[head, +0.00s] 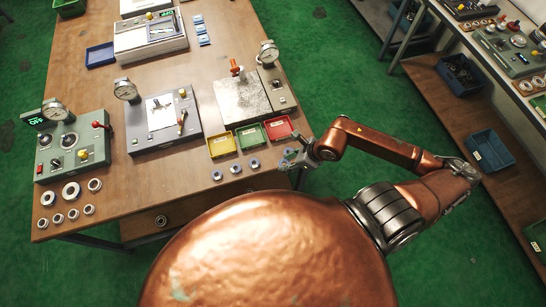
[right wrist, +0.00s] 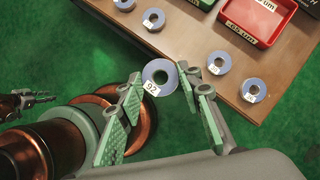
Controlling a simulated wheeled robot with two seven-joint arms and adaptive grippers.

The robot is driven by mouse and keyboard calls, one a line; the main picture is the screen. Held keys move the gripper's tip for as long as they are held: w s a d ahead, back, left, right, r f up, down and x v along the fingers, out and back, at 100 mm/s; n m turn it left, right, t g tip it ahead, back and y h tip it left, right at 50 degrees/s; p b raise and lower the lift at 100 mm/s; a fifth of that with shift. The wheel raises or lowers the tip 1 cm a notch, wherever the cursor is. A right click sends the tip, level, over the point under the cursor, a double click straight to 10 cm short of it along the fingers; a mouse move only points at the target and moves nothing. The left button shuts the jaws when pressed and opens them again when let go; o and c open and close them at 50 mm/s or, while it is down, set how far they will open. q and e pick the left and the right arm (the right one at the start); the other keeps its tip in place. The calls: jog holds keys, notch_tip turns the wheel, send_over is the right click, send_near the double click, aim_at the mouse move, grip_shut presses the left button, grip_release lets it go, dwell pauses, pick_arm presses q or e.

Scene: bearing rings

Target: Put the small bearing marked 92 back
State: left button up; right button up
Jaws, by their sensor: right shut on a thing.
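The small bearing marked 92 (right wrist: 160,77) is a blue-grey ring with a white tag, seen between the fingertips in the right wrist view. My right gripper (right wrist: 161,94) has green pads and is shut on this ring. In the head view my right gripper (head: 297,157) is at the table's front right edge, beside the row of small bearings; the held ring is hard to make out there. A dark claw-like part, probably my left gripper (right wrist: 28,103), shows small at the left of the right wrist view; its finger state is unclear. It does not show in the head view.
Several tagged bearings (right wrist: 219,62) lie in a row along the table's front edge. Behind them stand yellow (head: 222,144), green (head: 250,133) and red (head: 279,127) trays. Gauge stations (head: 165,121) fill the table behind. Larger rings (head: 71,191) lie at the left.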

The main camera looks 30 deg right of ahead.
jog(key=w+f, duration=0.2)
jog(key=w, duration=0.3)
send_near(269, 159)
jog(key=shift+w+a+f+p, duration=0.4)
jog(key=shift+w+a+f, duration=0.35)
jog(key=shift+w+a, duration=0.2)
jog(key=shift+w+f+p, duration=0.2)
jog(key=shift+f+p, duration=0.15)
jog(key=shift+f, duration=1.45)
jog(key=o, duration=1.3)
jog(key=shift+f, duration=0.1)
jog(key=v, duration=1.2)
